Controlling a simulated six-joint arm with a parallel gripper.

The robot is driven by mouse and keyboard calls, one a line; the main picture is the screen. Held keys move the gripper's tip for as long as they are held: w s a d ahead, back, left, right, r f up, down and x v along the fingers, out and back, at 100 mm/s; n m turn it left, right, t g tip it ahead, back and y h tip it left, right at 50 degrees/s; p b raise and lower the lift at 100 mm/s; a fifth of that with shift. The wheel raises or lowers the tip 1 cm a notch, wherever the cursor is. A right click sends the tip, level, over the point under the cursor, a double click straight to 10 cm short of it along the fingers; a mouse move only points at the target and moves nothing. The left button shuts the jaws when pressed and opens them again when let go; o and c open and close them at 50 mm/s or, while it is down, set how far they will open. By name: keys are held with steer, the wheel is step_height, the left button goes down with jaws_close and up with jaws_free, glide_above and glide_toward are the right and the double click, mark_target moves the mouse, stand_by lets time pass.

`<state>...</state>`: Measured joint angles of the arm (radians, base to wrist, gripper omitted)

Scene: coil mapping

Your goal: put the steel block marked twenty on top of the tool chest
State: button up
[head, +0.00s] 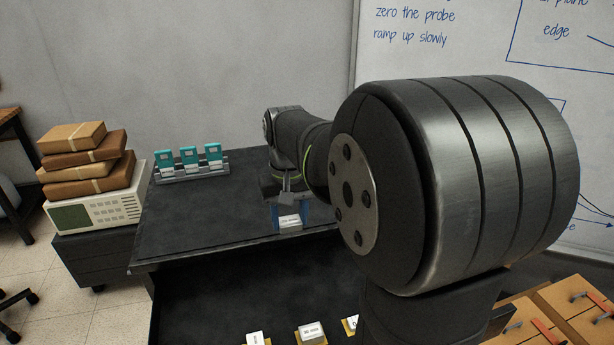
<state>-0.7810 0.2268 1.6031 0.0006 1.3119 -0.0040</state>
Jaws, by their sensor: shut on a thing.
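My gripper (287,186) is at the far end of my arm, over the right part of the black bench. It is shut on a small dark grey block (287,199), which I take to be the steel block; no marking on it is legible. The block is just above or within a blue holder (305,213) with a white label (290,221) whose print is too small to read surely. I cannot tell whether the block touches the holder. A dark, low drawer unit (98,264) at the left looks like the tool chest.
A cream instrument (96,211) carrying stacked brown parcels (85,160) stands on the drawer unit. A rack (192,172) with teal pieces stands at the bench's back. Labelled yellow stands (311,333) are at the front. The bench (205,222) is clear at centre-left. Wooden panels (570,300) lie lower right.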

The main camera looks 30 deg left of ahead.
steer(key=w+d+r, duration=0.4)
steer(key=w+r, duration=0.1)
steer(key=w, duration=0.4)
steer(key=a+f, duration=0.2)
steer(key=a, duration=0.1)
steer(key=s+a+f, duration=0.1)
steer(key=a+f, duration=0.1)
steer(key=a, duration=0.2)
steer(key=s+a+f, duration=0.1)
steer(key=a+f, duration=0.2)
steer(key=a, duration=0.1)
steer(key=shift+s+a+f, duration=0.1)
steer(key=shift+a, duration=0.1)
steer(key=shift+a+f, duration=0.1)
steer(key=shift+f, duration=1.95)
steer(key=shift+f, duration=0.15)
steer(key=o, duration=1)
